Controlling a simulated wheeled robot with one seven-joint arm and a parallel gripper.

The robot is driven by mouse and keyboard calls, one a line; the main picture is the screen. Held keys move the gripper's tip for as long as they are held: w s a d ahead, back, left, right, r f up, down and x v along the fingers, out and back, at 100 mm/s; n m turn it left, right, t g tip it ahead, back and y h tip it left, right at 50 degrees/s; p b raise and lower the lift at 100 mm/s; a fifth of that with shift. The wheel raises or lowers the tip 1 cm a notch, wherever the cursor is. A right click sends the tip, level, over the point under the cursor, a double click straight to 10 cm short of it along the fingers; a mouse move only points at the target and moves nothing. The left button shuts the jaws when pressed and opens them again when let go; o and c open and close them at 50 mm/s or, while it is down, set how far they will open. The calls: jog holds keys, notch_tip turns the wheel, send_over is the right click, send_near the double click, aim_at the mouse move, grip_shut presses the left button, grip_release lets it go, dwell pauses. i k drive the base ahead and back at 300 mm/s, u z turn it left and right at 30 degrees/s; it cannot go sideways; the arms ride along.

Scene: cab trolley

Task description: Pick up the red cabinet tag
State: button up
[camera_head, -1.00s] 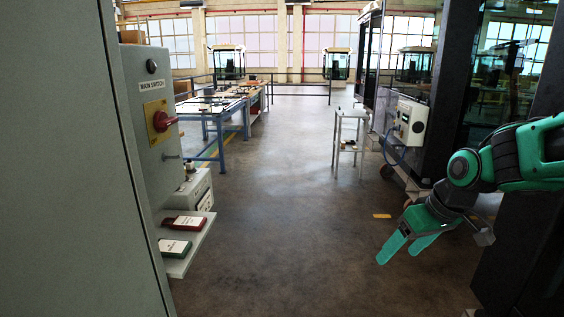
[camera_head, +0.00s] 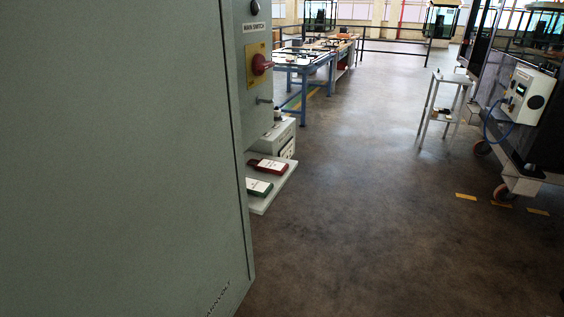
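The red cabinet tag (camera_head: 269,166) has a white label and lies on a small light-grey shelf (camera_head: 268,198) at the cabinet's right side. A green tag (camera_head: 257,188) with a white label lies in front of it on the same shelf, nearer to me. My gripper is out of the picture now, so its state and its distance from the tag do not show.
A large grey cabinet (camera_head: 120,150) fills the left side, its edge close to the shelf. A red main switch (camera_head: 261,65) is above the shelf. A small white stand (camera_head: 443,108) and a wheeled trolley (camera_head: 522,178) are at right. The floor (camera_head: 350,220) between is clear.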

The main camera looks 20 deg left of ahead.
aim_at(266, 164)
jog(key=k, duration=0.45)
jog(key=u, duration=0.7)
jog(key=i, duration=1.35)
jog(key=z, duration=0.2)
